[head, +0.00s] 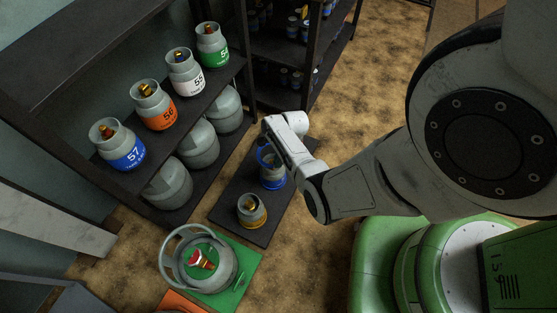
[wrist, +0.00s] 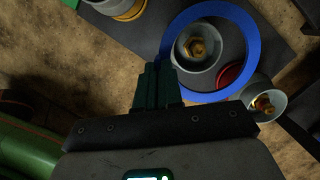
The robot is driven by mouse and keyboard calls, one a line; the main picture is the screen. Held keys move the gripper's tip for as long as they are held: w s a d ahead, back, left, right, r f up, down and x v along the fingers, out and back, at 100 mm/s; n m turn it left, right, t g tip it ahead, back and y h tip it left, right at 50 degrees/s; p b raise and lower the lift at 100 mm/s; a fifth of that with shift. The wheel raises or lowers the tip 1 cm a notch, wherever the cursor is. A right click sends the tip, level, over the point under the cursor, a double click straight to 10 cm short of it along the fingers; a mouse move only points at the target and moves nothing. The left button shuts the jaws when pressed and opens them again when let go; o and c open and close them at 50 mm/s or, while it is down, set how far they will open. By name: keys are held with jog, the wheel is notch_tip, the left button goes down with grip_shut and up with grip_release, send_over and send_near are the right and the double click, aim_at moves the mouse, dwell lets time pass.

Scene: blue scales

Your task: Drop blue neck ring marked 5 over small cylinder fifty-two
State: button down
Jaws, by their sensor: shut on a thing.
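My gripper (wrist: 163,82) is shut on the rim of a blue ring (wrist: 256,45); the 5 mark cannot be read. In the wrist view a small grey cylinder (wrist: 194,54) with a brass valve shows through the ring, left of its centre. The ring looks above it, but the height gap cannot be told. In the head view this cylinder (head: 271,168) has a blue band low down and stands on a dark mat (head: 232,205), beside and below my gripper's hand. Its number is not readable. My fingertips are largely hidden in the head view.
A small cylinder with a yellow band (head: 252,212) stands nearby on the mat. A large cylinder (head: 202,262) stands on a green plate (head: 243,272). Shelves with numbered cylinders (head: 120,145) are left.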

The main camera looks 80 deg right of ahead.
jog(key=shift+f, duration=0.25)
jog(key=shift+f+b, duration=0.35)
jog(key=shift+b, duration=0.1)
notch_tip(320, 180, down, 7)
jog(key=b, duration=0.5)
jog(key=shift+r+b, duration=0.15)
jog(key=shift+b, duration=0.15)
dwell(1.2)
jog(key=c, duration=1.2)
grip_release()
jog(key=shift+r, duration=0.15)
jog(key=shift+r+p, duration=3.6)
jog(key=shift+p, duration=0.25)
